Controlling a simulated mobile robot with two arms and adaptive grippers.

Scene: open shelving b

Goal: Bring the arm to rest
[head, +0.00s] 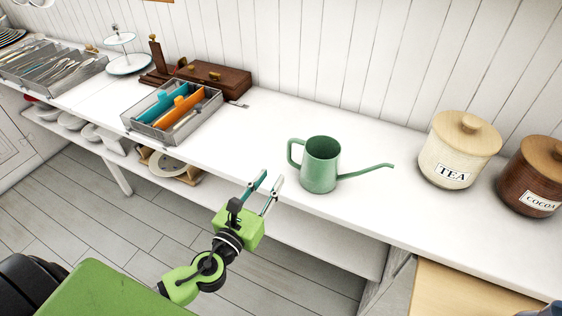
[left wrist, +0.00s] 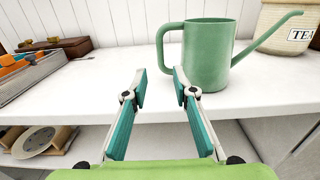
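My left gripper (head: 266,187) reaches over the front edge of the white counter (head: 240,135). Its two teal-padded fingers are apart with nothing between them, as the left wrist view (left wrist: 159,85) also shows. A green watering can (head: 320,166) stands upright on the counter just beyond the fingertips, its handle on the left and spout to the right. In the left wrist view the can (left wrist: 208,58) is ahead and a little right, apart from the fingers. My right gripper is not in view.
A TEA canister (head: 459,150) and a COCOA canister (head: 533,176) stand at the right. A grey tray (head: 146,131) with orange and teal items and a brown wooden box (head: 215,77) sit left of the can. A lower shelf (head: 310,235) runs beneath. Open floor lies in front.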

